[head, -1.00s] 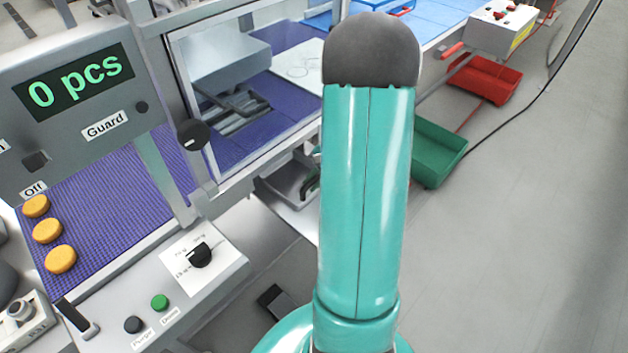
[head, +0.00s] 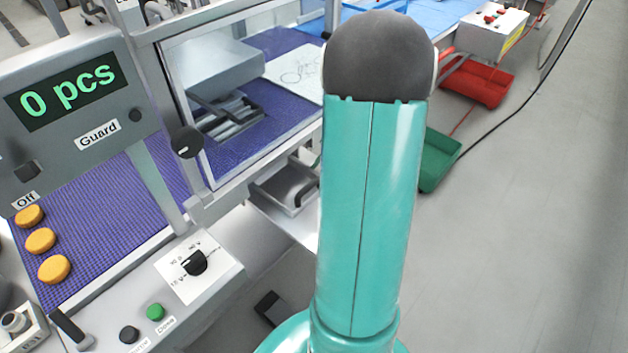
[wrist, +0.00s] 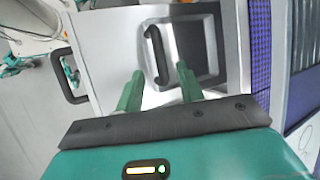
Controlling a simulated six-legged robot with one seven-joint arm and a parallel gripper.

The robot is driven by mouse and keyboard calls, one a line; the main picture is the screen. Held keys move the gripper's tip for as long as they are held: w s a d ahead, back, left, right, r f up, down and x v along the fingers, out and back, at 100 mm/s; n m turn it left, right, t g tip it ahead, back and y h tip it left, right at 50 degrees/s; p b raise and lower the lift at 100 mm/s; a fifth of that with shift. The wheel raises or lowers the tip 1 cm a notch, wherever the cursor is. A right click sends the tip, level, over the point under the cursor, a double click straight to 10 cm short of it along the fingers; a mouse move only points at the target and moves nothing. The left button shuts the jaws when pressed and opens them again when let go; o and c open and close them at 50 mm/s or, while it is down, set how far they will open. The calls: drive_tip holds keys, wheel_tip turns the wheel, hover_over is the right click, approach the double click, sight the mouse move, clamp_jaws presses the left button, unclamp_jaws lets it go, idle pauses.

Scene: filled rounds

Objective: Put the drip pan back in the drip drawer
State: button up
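The drip pan (wrist: 197,47) is a grey tray with a dark inside and a black bar handle (wrist: 157,55). In the head view the pan (head: 283,187) lies at the pulled-out white drip drawer (head: 262,212), under the machine's side; I cannot tell whether it is fully seated. In the wrist view the drawer (wrist: 105,45) has its own black handle (wrist: 66,76) at the left. My gripper (wrist: 159,75) is open, its green fingers apart on either side of the handle's near end, with a visible gap. My arm hides the gripper in the head view.
The blue conveyor belt (head: 85,235) runs beside the drawer behind a clear guard (head: 235,90). A control panel (head: 195,265) stands in front. A green bin (head: 440,160) and a red bin (head: 475,83) lie to the right.

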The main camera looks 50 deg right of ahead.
drive_tip(key=v, duration=0.4)
drive_tip(key=w+a+r+n+g+h, duration=0.1)
drive_tip(key=a+r+n, duration=0.35)
drive_tip(key=a, duration=0.55)
drive_tip(key=w+a+r+n+g+h, duration=0.1)
drive_tip(key=w+a+r+n, duration=0.1)
drive_tip(key=a+r+n, duration=0.5)
drive_tip(key=s+a+r+n+t+h, duration=0.1)
drive_tip(key=s+a+n, duration=0.1)
drive_tip(key=a, duration=0.6)
drive_tip(key=s+a+r+n+t+h, duration=0.1)
drive_tip(key=s+a+r+n+t, duration=0.1)
drive_tip(key=s+a, duration=0.3)
drive_tip(key=a+n, duration=0.1)
drive_tip(key=a, duration=0.2)
drive_tip(key=shift+s+a+r+h, duration=0.25)
drive_tip(key=shift+a+r+h, duration=0.1)
drive_tip(key=shift+h, duration=0.05)
drive_tip(key=shift+d, duration=0.1)
